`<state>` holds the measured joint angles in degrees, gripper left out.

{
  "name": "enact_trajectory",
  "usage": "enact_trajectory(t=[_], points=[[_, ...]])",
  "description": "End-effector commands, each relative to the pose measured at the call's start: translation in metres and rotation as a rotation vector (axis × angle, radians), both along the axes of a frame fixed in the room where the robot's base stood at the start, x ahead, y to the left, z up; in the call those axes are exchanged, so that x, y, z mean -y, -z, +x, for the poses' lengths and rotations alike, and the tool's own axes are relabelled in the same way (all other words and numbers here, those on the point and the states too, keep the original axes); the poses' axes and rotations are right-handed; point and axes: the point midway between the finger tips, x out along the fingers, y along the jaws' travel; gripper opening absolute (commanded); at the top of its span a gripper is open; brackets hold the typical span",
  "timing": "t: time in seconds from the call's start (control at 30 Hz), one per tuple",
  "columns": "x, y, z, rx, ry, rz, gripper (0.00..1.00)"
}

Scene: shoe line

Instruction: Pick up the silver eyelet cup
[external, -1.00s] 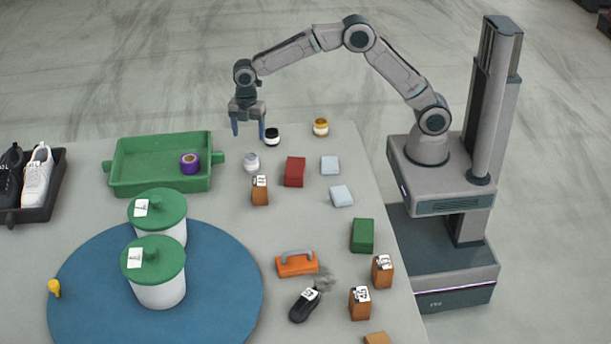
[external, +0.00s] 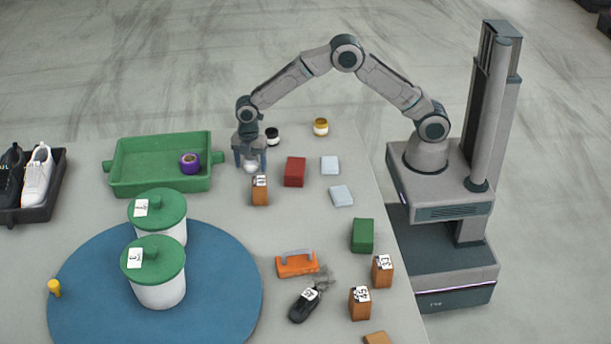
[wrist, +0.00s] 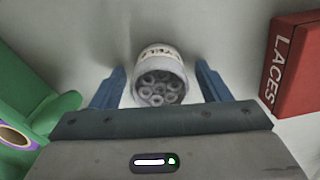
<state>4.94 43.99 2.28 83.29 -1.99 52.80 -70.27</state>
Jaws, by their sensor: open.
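The silver eyelet cup (external: 251,167) stands on the grey table, right of the green tray. In the wrist view the cup (wrist: 160,76) is a pale round cup with a lettered label and several grey ring-shaped eyelets inside. My gripper (external: 250,163) is open and lowered over the cup, with one finger on each side. In the wrist view both blue fingers of my gripper (wrist: 161,88) flank the cup, with a visible gap on each side. The gripper partly hides the cup in the external view.
A numbered brown block (external: 260,191) stands just in front of the cup. A red box (external: 295,172), lettered in the wrist view, is to the right. A black-banded cup (external: 272,136) and a gold cup (external: 321,127) stand behind. The green tray (external: 135,186) holds a purple roll (external: 189,163).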

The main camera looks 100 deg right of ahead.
Motion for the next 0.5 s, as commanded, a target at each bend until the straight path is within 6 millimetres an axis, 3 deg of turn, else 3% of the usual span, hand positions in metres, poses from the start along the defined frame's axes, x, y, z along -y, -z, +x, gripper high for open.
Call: enact_trajectory(t=[0.17, 0.37, 0.5], points=[[0.0001, -0.0001, 0.0002, 0.001, 0.0, 0.001, 0.7], [0.0001, -0.0001, 0.0002, 0.001, 0.0, 0.001, 0.2], [0.0001, -0.0005, 0.0003, 0.001, 0.0, 0.001, 0.18]])
